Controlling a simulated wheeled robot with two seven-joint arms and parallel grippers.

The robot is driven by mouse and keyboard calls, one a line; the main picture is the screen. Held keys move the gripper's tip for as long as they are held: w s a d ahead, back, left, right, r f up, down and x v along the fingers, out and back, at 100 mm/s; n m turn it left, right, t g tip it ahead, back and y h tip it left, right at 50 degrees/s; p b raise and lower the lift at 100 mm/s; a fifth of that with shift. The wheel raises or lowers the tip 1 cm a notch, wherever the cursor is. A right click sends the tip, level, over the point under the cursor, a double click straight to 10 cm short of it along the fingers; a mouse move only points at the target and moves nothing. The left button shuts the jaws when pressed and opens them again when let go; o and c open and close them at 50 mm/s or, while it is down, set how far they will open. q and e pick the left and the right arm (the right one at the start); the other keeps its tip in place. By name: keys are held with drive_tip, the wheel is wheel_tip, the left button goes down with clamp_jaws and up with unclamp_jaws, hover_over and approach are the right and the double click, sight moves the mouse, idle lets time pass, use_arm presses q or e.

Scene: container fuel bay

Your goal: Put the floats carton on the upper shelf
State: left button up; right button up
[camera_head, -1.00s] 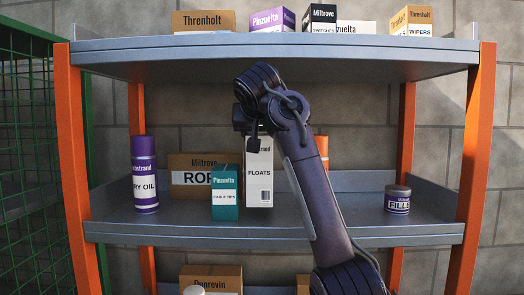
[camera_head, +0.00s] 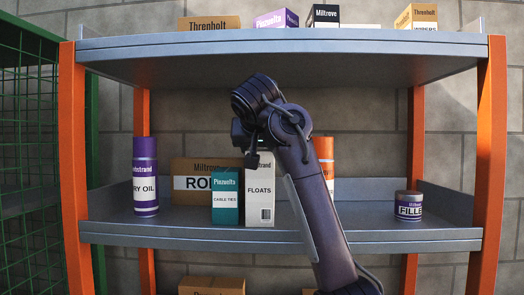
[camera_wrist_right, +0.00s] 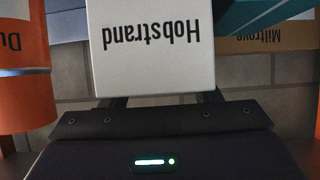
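The floats carton (camera_head: 260,195), white with a "FLOATS" label, is upright at the front of the lower shelf; I cannot tell if its base touches the shelf. It fills the middle of the right wrist view (camera_wrist_right: 150,45), showing an upside-down "Hobstrand". My right gripper (camera_wrist_right: 160,98) has its fingers on both sides of the carton and is shut on it; the fingertips are hidden. In the head view my right arm covers the gripper and the carton's upper right. The upper shelf (camera_head: 290,46) is above. My left gripper is not in view.
A teal cable ties box (camera_head: 225,197) stands close left of the carton, with a rope box (camera_head: 190,182) behind. An orange can (camera_head: 326,150) is right.

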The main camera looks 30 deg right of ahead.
drive_tip(key=o, duration=0.4)
drive_tip(key=shift+d, duration=0.2)
drive_tip(key=shift+a, duration=0.1)
drive_tip(key=shift+r, duration=0.3)
drive_tip(key=v, duration=0.4)
drive_tip(key=b+v, duration=0.1)
drive_tip(key=v, duration=0.1)
drive_tip(key=shift+s+a+f, duration=0.15)
drive_tip(key=shift+s+f, duration=0.05)
drive_tip(key=b+v, duration=0.5)
drive_tip(key=b, duration=0.1)
drive_tip(key=shift+s+a+r+b, duration=0.1)
drive_tip(key=shift+s+r+b, duration=0.1)
drive_tip(key=shift+r+b, duration=0.1)
